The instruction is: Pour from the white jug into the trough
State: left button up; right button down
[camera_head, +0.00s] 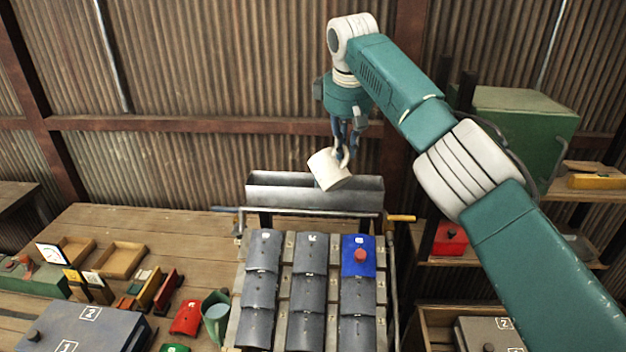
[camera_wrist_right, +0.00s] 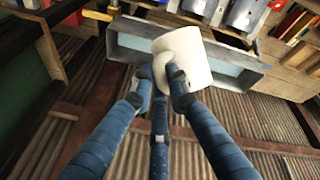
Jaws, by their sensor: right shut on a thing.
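The white jug (camera_head: 326,172) is held above the metal trough (camera_head: 275,195) and tilted, with its body towards the left in the head view. My right gripper (camera_head: 346,150) is shut on the jug's handle. In the right wrist view my gripper's blue fingers (camera_wrist_right: 164,80) are at the jug (camera_wrist_right: 184,52), which covers part of the trough (camera_wrist_right: 130,45). I cannot see the jug's inside or any stream leaving it. My left gripper is not in view.
Grey curved plates and one blue plate (camera_head: 354,248) with a red knob fill the rack in front of the trough. A green-grey cup (camera_head: 216,318) stands left of it. A wooden table (camera_head: 150,228) holds boxes and trays. A green cabinet (camera_head: 520,120) stands at right.

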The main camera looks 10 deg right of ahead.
jog(key=shift+w+a, duration=0.1)
jog(key=shift+w, duration=0.1)
jog(key=shift+s+r, duration=0.1)
jog(key=shift+s, duration=0.05)
dwell(0.3)
dwell(0.4)
